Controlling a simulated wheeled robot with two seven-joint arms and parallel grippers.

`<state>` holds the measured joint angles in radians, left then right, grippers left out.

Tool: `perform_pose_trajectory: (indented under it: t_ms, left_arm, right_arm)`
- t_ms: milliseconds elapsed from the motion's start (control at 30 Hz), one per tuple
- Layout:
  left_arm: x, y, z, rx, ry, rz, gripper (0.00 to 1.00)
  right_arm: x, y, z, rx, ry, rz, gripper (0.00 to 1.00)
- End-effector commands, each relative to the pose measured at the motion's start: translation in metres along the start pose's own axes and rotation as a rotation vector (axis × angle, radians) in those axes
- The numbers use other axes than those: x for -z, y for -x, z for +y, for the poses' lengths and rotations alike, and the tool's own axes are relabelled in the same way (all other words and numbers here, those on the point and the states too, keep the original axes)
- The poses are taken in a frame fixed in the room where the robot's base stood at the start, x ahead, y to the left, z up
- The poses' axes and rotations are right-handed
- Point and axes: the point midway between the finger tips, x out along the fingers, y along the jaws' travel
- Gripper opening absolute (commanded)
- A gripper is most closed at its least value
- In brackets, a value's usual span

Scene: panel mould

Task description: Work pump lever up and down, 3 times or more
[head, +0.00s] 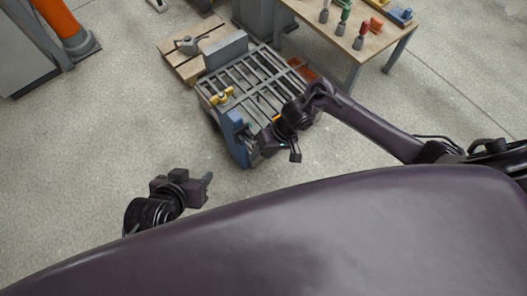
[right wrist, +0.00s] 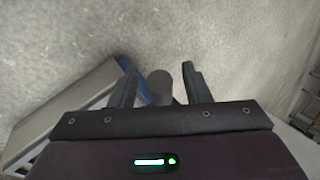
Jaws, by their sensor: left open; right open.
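A blue pump unit (head: 235,132) stands at the near corner of the slatted metal mould table. My right gripper (head: 268,148) is beside it, on its right, with the jaws open. In the right wrist view a grey round bar end (right wrist: 160,84), which looks like the pump lever, lies between the two spread fingers (right wrist: 158,88). I see a gap to the right finger; contact on the left side is unclear. In the head view the lever is mostly hidden by my right wrist. My left gripper (head: 206,181) is open and empty over bare floor.
A workbench (head: 300,8) with small coloured tools stands at the back right. The floor (head: 100,130) on the left is clear.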

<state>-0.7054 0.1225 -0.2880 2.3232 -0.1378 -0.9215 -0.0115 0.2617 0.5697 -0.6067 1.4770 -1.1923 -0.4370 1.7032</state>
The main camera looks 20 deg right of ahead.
Motion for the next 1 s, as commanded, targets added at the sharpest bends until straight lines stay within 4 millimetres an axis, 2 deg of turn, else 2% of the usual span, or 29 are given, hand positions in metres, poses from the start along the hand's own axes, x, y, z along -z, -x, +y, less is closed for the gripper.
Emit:
perform_pose_trajectory:
  t_ms: [67,400,767,1000]
  left_arm:
    - [0.0,0.0,0.0,0.0,0.0,0.0,0.47]
    - [0.0,0.0,0.0,0.001,0.0,-0.001,0.47]
    - [0.0,0.0,0.0,0.001,0.0,-0.003,0.47]
    - [-0.004,0.001,0.0,0.0,0.0,-0.025,0.47]
  right_arm:
    - [0.0,0.0,0.0,0.0,0.0,0.0,0.43]
    - [0.0,0.0,0.0,0.001,0.0,0.0,0.0]
    - [-0.001,-0.001,0.001,0.005,0.007,0.012,0.0]
    - [-0.008,-0.011,0.009,0.036,0.048,0.09,0.0]
